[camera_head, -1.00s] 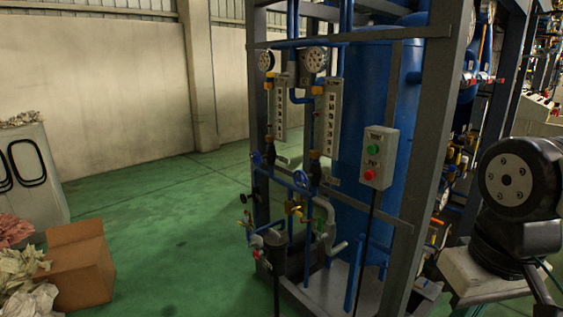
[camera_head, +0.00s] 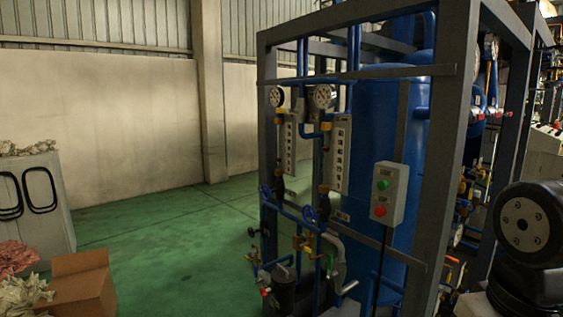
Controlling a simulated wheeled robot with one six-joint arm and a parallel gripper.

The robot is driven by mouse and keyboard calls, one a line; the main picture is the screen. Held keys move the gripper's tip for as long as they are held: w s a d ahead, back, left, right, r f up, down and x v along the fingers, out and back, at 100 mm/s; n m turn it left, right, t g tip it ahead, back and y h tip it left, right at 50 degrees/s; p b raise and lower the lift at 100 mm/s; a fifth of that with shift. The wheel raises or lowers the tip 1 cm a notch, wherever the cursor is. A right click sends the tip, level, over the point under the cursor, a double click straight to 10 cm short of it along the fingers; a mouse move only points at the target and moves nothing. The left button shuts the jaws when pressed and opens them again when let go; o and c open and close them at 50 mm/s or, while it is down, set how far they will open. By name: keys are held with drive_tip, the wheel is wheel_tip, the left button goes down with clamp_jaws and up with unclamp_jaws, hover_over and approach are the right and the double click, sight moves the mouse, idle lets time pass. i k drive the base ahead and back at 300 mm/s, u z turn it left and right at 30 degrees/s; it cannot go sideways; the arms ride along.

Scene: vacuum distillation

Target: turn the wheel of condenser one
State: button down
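Two small blue handwheels sit on the pipework at the front left of the framed rig. One wheel (camera_head: 265,192) is on the left pipe, the other wheel (camera_head: 310,214) on the right pipe. No label shows which belongs to condenser one. A large blue vessel (camera_head: 386,130) stands behind them inside the frame. Part of my arm (camera_head: 524,228) shows at the lower right, well apart from the wheels. My gripper is out of view.
The grey frame post (camera_head: 447,150) and a control box with green and red buttons (camera_head: 388,194) stand right of the wheels. A cardboard box (camera_head: 82,288) and a grey cabinet (camera_head: 40,200) are at the left. Green floor (camera_head: 165,235) between is clear.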

sight(267, 192)
drive_tip(key=u, duration=0.5)
drive_tip(key=i, duration=0.75)
drive_tip(key=u, duration=0.45)
drive_tip(key=i, duration=1.4)
drive_tip(key=z, duration=0.5)
